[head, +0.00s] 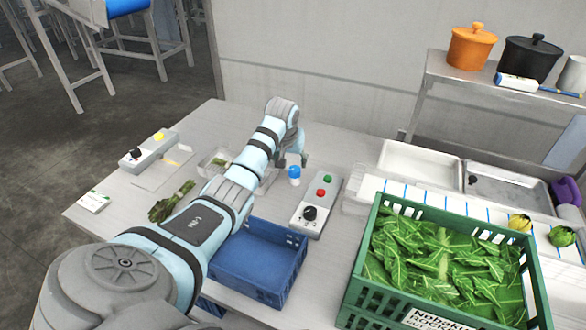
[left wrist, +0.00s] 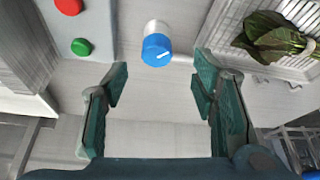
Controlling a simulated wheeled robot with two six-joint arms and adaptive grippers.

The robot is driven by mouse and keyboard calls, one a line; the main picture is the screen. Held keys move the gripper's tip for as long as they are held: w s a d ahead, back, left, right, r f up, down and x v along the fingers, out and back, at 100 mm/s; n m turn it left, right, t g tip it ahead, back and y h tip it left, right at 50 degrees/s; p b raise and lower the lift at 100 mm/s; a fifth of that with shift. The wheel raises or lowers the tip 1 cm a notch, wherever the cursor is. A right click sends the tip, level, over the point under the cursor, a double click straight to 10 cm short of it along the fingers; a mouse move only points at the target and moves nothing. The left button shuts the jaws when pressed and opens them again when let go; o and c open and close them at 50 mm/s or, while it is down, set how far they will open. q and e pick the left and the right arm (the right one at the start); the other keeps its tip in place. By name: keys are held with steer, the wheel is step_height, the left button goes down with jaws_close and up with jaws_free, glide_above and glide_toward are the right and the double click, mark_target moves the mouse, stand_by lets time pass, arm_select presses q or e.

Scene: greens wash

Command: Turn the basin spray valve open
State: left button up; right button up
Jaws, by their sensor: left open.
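The spray valve is a blue knob with a white mark on a pale round stem; it stands on the table in the head view (head: 294,172) and shows at the top middle of the left wrist view (left wrist: 156,49). My left gripper (head: 299,158) is just behind the knob in the head view. In the left wrist view the left gripper (left wrist: 160,95) is open and empty, its teal fingers apart, with the knob ahead of the gap between them and not touched. My right gripper is in neither view.
A grey control box (head: 313,222) with red and green buttons and a black dial stands right of the knob. A blue crate (head: 255,285) and a green crate of leaves (head: 350,285) stand in front. A tray with greens (left wrist: 235,45) lies beside the knob.

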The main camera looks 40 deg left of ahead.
mark_target(295, 169)
arm_select(q)
steer(key=b+x, duration=0.1)
steer(key=x, duration=0.2)
steer(key=w+x, duration=0.1)
steer(key=x, duration=0.2)
steer(key=shift+w+d+f+b, duration=0.1)
steer(key=shift+f+b, duration=0.1)
steer(key=shift+b, duration=0.15)
steer(key=shift+f, duration=0.15)
steer(key=shift+s+r, duration=0.3)
steer(key=shift+c, duration=0.3)
steer(key=c, duration=0.3)
steer(key=shift+w, duration=0.1)
steer(key=c, duration=0.8)
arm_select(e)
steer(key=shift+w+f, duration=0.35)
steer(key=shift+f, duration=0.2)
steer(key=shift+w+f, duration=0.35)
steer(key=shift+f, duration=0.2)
